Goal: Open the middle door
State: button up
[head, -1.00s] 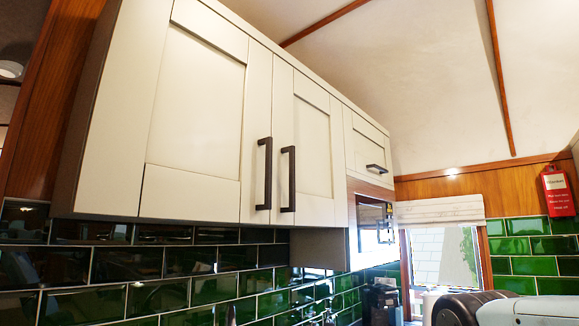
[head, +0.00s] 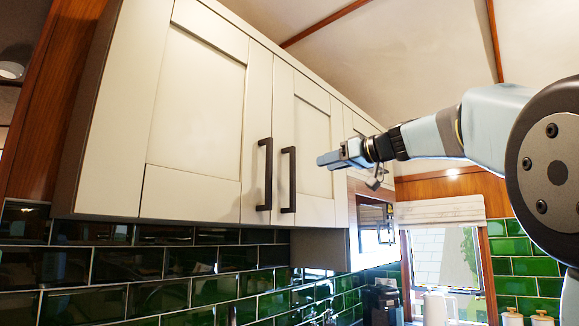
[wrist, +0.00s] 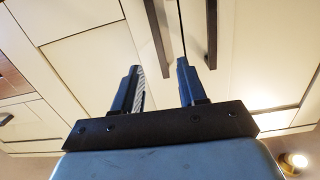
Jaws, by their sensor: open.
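The middle door (head: 312,130) is a cream panelled cabinet door and looks closed. Its dark vertical bar handle (head: 289,180) is near its left edge. In the wrist view, the middle door's handle (wrist: 157,38) shows beyond and between the fingers. My gripper (head: 322,161) is to the right of that handle in the head view, pointing left, in front of the middle door. In the wrist view, my gripper (wrist: 158,68) has its two fingers apart with nothing between them. It appears apart from the handle.
The left door (head: 198,110) is closed, with its own dark handle (head: 265,174) close beside the middle one. A smaller door and a microwave (head: 374,222) are to the right.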

aim_at(294, 162)
jog(key=shift+n+y, duration=0.3)
jog(key=shift+y, duration=0.1)
jog(key=r+x, duration=0.1)
jog(key=x, duration=0.8)
jog(key=r+x, duration=0.1)
jog(key=x, duration=0.4)
jog(key=shift+w+d+r, duration=0.3)
jog(key=shift+w+r, duration=0.05)
jog(key=shift+w, duration=0.05)
grip_shut()
jog(key=shift+a, duration=0.1)
jog(key=shift+s, duration=0.1)
